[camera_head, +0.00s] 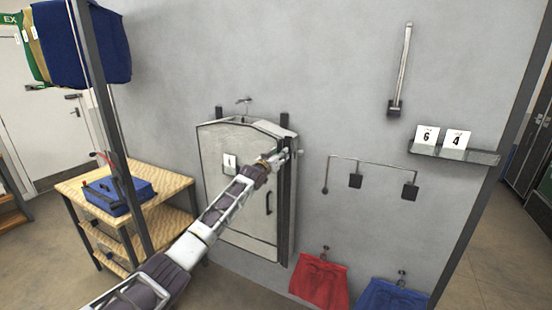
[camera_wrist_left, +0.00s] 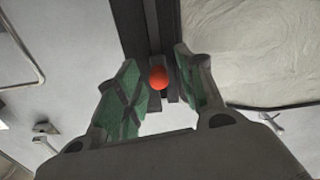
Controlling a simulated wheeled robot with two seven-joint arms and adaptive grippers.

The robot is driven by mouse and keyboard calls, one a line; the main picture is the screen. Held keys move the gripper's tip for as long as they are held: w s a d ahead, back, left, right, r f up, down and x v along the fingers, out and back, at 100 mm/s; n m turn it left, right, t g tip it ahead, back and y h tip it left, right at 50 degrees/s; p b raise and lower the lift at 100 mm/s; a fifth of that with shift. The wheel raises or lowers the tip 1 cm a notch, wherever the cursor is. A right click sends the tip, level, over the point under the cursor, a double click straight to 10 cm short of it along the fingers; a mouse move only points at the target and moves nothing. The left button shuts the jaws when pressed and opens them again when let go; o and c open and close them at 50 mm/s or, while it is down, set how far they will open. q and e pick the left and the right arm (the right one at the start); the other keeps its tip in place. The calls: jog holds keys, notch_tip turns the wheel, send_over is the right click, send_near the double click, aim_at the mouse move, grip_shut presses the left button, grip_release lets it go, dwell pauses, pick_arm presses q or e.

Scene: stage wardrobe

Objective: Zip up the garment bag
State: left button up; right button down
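The garment bag (camera_head: 217,148) is pale and hangs on the grey wall, upright. A dark vertical strip (camera_head: 286,215) runs along its right side. My left gripper (camera_head: 283,155) is near the upper part of this strip. In the left wrist view, an orange-red ball (camera_wrist_left: 158,77) shows on the dark strip, between the green-padded fingers of my left gripper (camera_wrist_left: 157,88). The fingers are apart, with visible gaps beside the ball. The pale bag cloth (camera_wrist_left: 250,50) lies to the right there. In the head view the ball is not clearly visible. My right gripper is out of view.
A wooden table (camera_head: 165,183) with a blue case (camera_head: 118,195) stands at left, behind a dark post (camera_head: 118,150). Red shorts (camera_head: 320,280) and blue shorts (camera_head: 390,296) hang low at right. A shelf (camera_head: 478,156) holds two number cards. A rail with hanging blocks is right of the bag.

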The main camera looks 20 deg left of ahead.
pick_arm(q)
jog(key=shift+s, duration=0.2)
jog(key=s, duration=1.1)
jog(key=shift+s+a, duration=0.3)
jog(key=shift+a, duration=0.1)
dwell(0.5)
jog(key=shift+r+m, duration=0.15)
jog(key=shift+m, duration=0.15)
